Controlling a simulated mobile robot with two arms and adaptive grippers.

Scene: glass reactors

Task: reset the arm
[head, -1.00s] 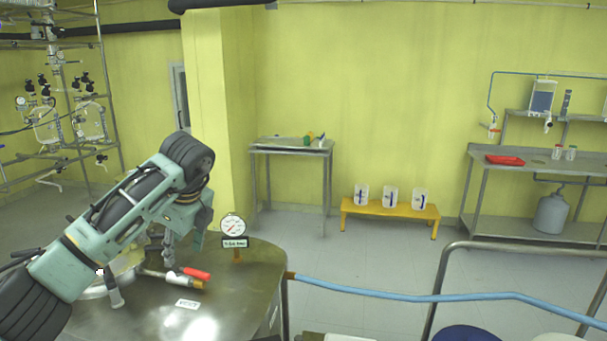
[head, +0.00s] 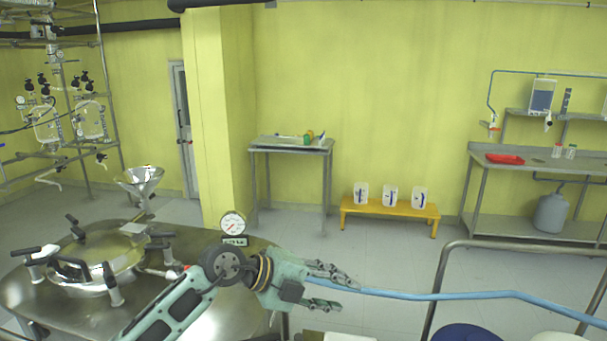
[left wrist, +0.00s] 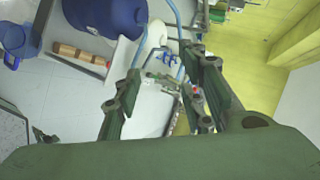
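My left arm reaches in from the bottom left in the head view, in front of the steel reactor lid. My left gripper (head: 335,288) points right, over the near end of the blue hose. Its fingers are spread apart with nothing between them. In the left wrist view the two fingers (left wrist: 160,100) also stand apart and empty, with the floor and equipment seen beyond them. My right gripper shows in neither view.
The steel vessel top (head: 40,290) carries a clamped round hatch (head: 95,255), a funnel (head: 140,182) and a gauge (head: 233,224). A blue hose (head: 440,296) and steel railing (head: 520,246) run right. A yellow bench (head: 375,209) holds white containers.

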